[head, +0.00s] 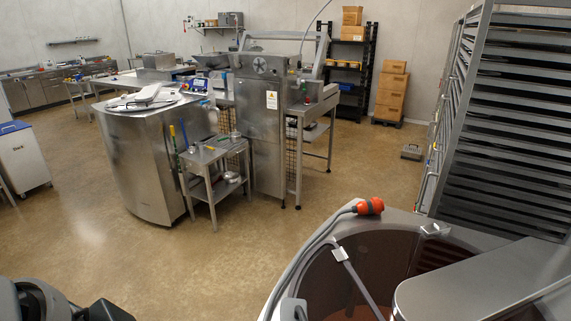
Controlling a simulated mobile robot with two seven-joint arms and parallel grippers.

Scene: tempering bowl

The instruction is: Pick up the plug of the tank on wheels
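An orange-red plug (370,206) lies on the near tank's rim, at its back left edge. A grey cable (318,240) runs from the plug down along the outside of the rim. The round steel tank (440,225) fills the bottom right; its wheels are out of the frame. Its open part shows a brown inside and a steel bar, and a grey lid (490,285) covers its right side. Dark parts of my own arm show at the bottom left corner. Neither gripper's fingers can be seen.
A tall rack of trays (510,125) stands close behind the tank on the right. A steel machine (258,130) and a small steel cart (214,165) stand further back. The floor (180,265) left of the tank is clear.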

